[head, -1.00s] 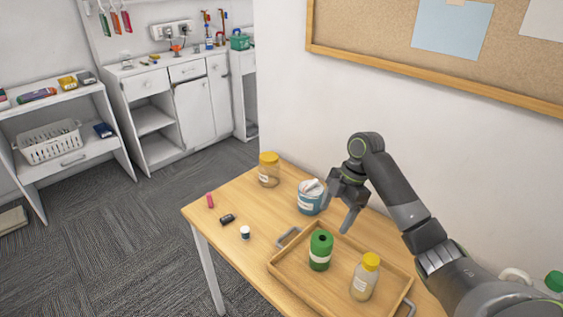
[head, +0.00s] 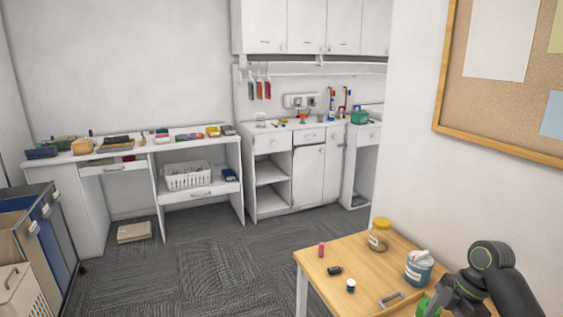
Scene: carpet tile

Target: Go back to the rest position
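My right arm comes in at the bottom right corner of the head view. Its gripper (head: 446,302) is at the bottom edge, partly cut off, beside the blue-labelled tub (head: 419,267) and in front of a green item (head: 424,308). I cannot tell how far its fingers are apart. My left gripper is not in view.
The wooden table (head: 325,293) also carries a yellow-lidded jar (head: 379,235), a pink item (head: 321,249), a dark item (head: 334,270) and a small white bottle (head: 351,286). Carpet is clear in front of the white desk (head: 195,196). Bins (head: 45,240) stand at left.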

